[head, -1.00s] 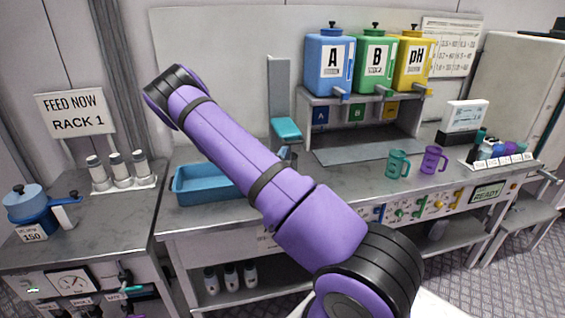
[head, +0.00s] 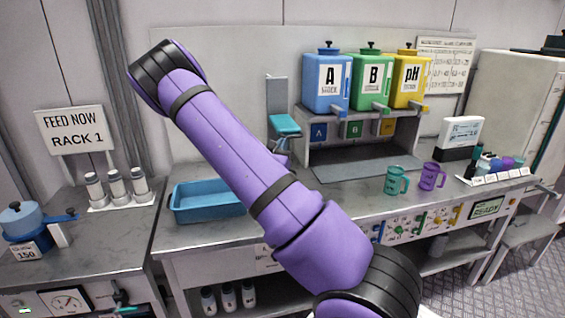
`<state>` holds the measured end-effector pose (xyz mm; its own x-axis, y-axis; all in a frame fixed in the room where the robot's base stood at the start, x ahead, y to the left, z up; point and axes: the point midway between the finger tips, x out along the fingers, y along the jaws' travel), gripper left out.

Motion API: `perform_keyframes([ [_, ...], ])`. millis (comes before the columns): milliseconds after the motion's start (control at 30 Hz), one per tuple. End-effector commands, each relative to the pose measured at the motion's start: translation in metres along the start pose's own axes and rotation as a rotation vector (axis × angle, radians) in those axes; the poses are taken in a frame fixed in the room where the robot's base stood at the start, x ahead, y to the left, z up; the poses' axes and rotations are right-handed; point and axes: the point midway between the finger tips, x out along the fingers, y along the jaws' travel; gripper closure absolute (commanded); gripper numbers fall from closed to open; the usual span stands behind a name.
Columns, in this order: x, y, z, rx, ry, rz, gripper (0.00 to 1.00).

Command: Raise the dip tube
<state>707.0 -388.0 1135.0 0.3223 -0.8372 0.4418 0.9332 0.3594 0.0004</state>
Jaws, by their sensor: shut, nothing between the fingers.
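A grey upright stand (head: 278,92) with a teal piece (head: 284,125) low on its front is at the back of the bench, left of the bottle shelf. I cannot tell for sure whether this piece belongs to the dip tube; no tube shows clearly. My purple arm crosses the middle of the picture. My gripper (head: 287,143) shows only in small part behind the forearm, just below the teal piece. It is shut and holds nothing. I cannot tell whether it touches the teal piece.
A blue tray (head: 208,207) lies on the bench left of my arm. Blue A (head: 327,84), green B (head: 372,82) and yellow pH (head: 411,80) containers stand on a grey shelf. Green (head: 396,181) and purple (head: 432,176) mugs stand near the bench front.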

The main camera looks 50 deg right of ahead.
Motion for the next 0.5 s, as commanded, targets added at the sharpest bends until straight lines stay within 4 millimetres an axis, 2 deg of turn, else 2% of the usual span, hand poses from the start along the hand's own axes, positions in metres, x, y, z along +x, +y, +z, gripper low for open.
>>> perform_keyframes([
  [33,0.006,0.0,0.012,0.004,-0.002,-0.002,1.0],
  [200,0.02,-0.001,0.041,0.004,-0.001,-0.002,1.0],
  [500,0.033,0.0,0.066,0.001,0.0,-0.001,1.0],
])
